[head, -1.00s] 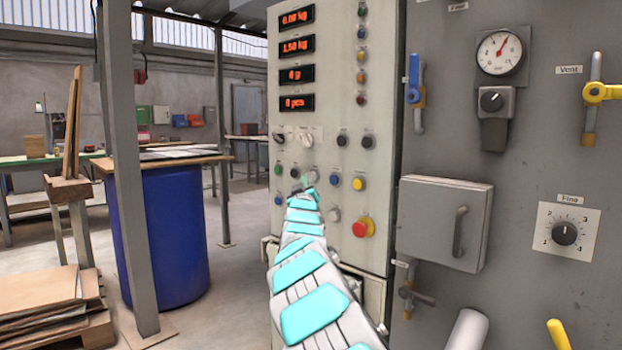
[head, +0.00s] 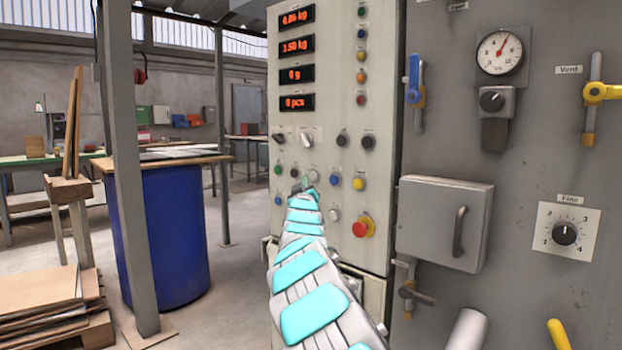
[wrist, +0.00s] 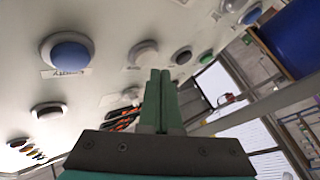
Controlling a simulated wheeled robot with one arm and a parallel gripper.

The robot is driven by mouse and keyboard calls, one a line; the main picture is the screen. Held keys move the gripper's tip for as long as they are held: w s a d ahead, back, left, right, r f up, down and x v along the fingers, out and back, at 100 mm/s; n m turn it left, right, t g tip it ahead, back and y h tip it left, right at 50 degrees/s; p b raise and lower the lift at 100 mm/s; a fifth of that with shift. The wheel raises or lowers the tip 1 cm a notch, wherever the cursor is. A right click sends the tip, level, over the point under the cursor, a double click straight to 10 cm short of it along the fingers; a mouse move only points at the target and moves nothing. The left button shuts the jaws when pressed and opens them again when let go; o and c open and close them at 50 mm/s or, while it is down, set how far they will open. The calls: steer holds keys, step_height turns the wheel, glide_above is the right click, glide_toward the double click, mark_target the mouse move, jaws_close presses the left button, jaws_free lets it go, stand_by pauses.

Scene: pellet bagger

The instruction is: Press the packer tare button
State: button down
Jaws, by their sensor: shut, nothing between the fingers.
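The packer's pale control panel (head: 330,250) stands upright in the head view, with rows of small buttons. My gripper (head: 303,184) is at the lower button rows, partly hidden behind my own arm. In the wrist view my gripper's green fingers (wrist: 160,78) are shut and empty, pointing along the panel's button row. A whitish button (wrist: 143,53) shows beside and beyond the fingertips, with a blue button (wrist: 68,50) to its left and black (wrist: 181,55) and green (wrist: 205,57) buttons to its right. I cannot read which is tare, nor tell whether the fingertips touch a button.
A red stop button (head: 360,228) sits low on the panel. A grey cabinet with a handled box (head: 440,222) and valves stands to the right. A blue drum (head: 170,240) and a post (head: 130,170) stand to the left, with floor between drum and panel.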

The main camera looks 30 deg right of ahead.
steer(key=shift+d, duration=0.15)
stand_by(0.5)
steer(key=shift+w+d, duration=0.15)
steer(key=shift+d, duration=0.15)
steer(key=shift+w+d+p, duration=0.1)
steer(key=shift+d+p, duration=0.15)
steer(key=shift+p, duration=0.1)
stand_by(0.5)
steer(key=shift+a, duration=0.15)
steer(key=shift+s+a, duration=0.25)
steer(key=shift+a, duration=0.3)
steer(key=shift+s+a+p, duration=0.2)
steer(key=shift+s+a, duration=0.15)
steer(key=shift+a, duration=0.6)
steer(key=shift+s+a+p, duration=0.15)
steer(key=shift+s+a, duration=0.2)
steer(key=shift+a, duration=0.55)
steer(key=shift+s+a+p, duration=0.2)
steer(key=shift+s+a, duration=0.15)
steer(key=shift+a, duration=0.6)
